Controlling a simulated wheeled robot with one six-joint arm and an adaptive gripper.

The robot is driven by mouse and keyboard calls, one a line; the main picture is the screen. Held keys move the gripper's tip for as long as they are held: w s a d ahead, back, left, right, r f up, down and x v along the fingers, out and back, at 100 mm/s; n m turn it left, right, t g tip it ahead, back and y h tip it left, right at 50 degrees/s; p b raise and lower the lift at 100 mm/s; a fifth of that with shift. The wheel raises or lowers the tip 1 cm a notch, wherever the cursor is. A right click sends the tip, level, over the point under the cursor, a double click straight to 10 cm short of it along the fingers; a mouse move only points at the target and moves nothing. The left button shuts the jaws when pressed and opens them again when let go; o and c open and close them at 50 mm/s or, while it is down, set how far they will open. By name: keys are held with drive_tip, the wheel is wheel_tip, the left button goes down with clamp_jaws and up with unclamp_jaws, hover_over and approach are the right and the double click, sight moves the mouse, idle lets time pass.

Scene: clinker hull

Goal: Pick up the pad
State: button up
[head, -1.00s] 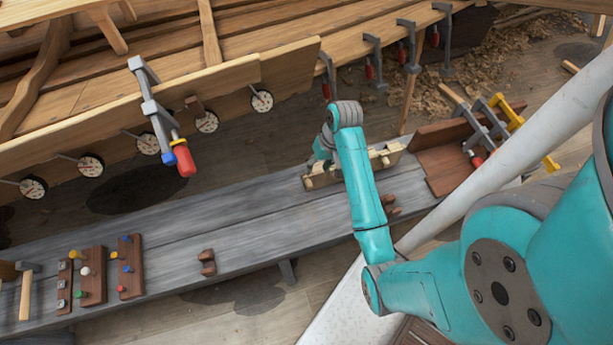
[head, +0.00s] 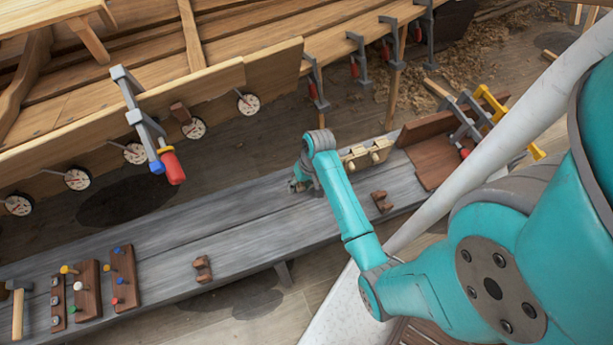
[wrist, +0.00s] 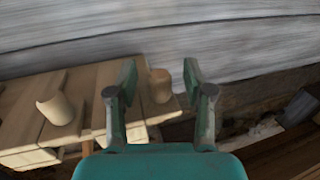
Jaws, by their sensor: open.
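No thing in view is clearly marked as the pad. Small dark brown notched blocks lie on the grey bench: one (head: 202,268) in its middle and one (head: 381,201) right of my forearm. A pale wooden piece (head: 365,155) with raised rounded parts lies at the bench's far edge, partly behind my arm. My gripper (head: 299,184) is low over the bench, mostly hidden by its wrist. In the wrist view my gripper (wrist: 160,80) is open. A tan rounded stub (wrist: 160,86) shows between the fingers, and another stub (wrist: 60,108) stands to the left; contact cannot be told.
The grey bench (head: 250,235) has free room left of my gripper. Peg racks (head: 88,290) and a hammer (head: 18,310) lie at its left end. The hull with a red-handled clamp (head: 170,165) overhangs behind. A brown tray (head: 435,160) with clamps is at right.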

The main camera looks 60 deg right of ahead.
drive_tip(key=shift+f, duration=0.1)
drive_tip(key=shift+c, duration=0.2)
clamp_jaws()
